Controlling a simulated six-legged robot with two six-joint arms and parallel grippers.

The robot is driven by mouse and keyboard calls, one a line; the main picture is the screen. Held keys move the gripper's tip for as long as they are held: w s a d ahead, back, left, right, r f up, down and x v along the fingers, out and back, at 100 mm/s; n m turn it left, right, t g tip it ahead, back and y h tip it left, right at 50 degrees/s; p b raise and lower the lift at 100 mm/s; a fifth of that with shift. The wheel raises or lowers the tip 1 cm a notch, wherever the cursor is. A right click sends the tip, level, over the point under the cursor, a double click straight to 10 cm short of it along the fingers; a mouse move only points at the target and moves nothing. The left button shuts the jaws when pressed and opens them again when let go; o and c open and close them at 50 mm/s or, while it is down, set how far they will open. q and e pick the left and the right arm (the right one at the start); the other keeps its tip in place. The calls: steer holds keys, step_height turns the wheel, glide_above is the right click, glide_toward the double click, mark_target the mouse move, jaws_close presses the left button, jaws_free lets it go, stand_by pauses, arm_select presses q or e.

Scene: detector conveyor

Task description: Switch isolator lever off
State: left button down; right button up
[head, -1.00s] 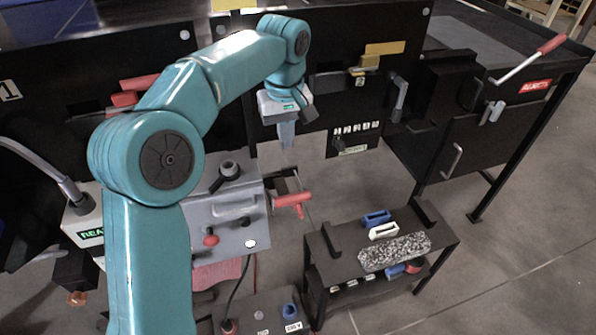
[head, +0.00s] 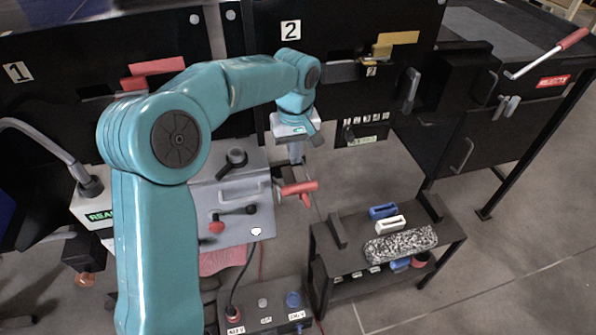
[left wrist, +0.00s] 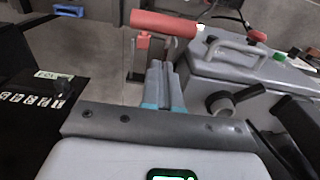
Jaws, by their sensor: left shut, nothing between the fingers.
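The isolator lever (head: 298,188) has a red handle and sticks out at the right side of the grey box (head: 205,195). In the left wrist view its red handle (left wrist: 163,23) lies crosswise at the top, just beyond my fingertips. My left gripper (head: 297,160) points down above the lever in the head view, and its fingers (left wrist: 157,68) are shut and empty. I cannot tell whether they touch the lever. My right gripper is in neither view.
A low black bench (head: 330,222) with blue and white pieces and a speckled block (head: 400,244) stands to the right of the lever. Black panels (head: 355,95) rise behind it. A socket box (head: 265,312) sits on the floor in front.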

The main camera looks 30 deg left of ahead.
mark_target(293, 186)
arm_select(q)
steer(key=f, duration=0.1)
steer(key=s+d+f, duration=0.1)
steer(key=f, duration=0.2)
steer(key=shift+s+d+f, duration=0.15)
steer(key=shift+d+f, duration=0.1)
steer(key=shift+d, duration=0.15)
steer(key=shift+w+f, duration=0.1)
steer(key=shift+w, duration=0.1)
